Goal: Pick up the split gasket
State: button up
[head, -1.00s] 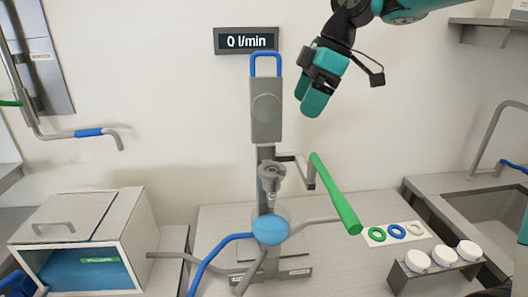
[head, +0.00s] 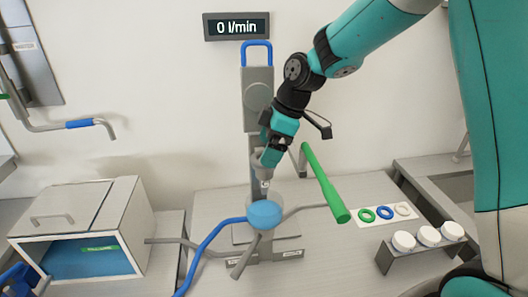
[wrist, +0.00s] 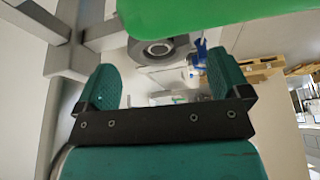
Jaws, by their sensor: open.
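Three rings lie on a white card on the bench at right in the head view: a green ring (head: 367,215), a blue ring (head: 385,212) and a pale ring (head: 403,209). They are too small for me to tell which is split. My gripper (head: 268,160) is away from them, up and to the left, in front of the filling machine's column. In the wrist view my gripper (wrist: 164,88) has its two teal fingers wide apart with nothing between them. No ring is clear in the wrist view.
A green handle (head: 325,182) angles down beside the card; it crosses the top of the wrist view (wrist: 210,15). An open-fronted box (head: 127,212) stands left.

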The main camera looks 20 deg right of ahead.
jog(key=shift+x, duration=1.1)
jog(key=c, duration=1)
jog(key=shift+r, duration=0.15)
